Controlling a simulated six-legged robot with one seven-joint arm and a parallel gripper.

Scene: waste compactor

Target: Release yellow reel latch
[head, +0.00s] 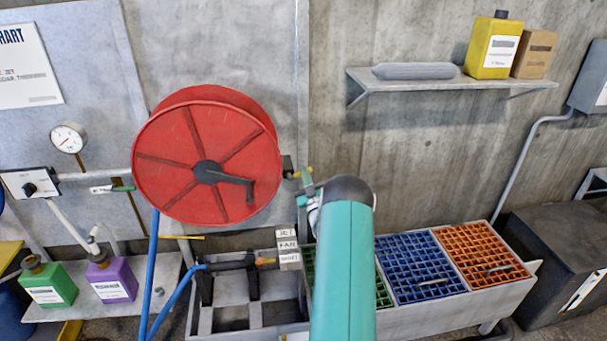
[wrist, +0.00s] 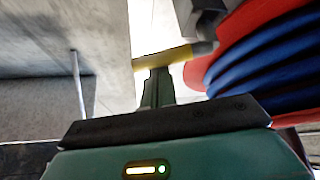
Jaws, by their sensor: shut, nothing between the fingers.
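The yellow reel latch (head: 302,173) is a short bar on a dark bracket (head: 288,166) at the right side of the red hose reel (head: 206,160). In the wrist view the latch (wrist: 163,58) lies crosswise just beyond my fingertips, with its right end on a grey mount. My gripper (head: 307,180) is right at the latch, with its fingers shut and empty. In the wrist view my shut gripper (wrist: 158,78) points at the underside of the bar; I cannot tell if it touches. My arm hides part of the area below.
Blue hose (wrist: 265,55) is wound on the reel, close to the right of my fingers in the wrist view. A crank handle (head: 235,182) is on the reel's front. A shelf (head: 450,82) holds containers above.

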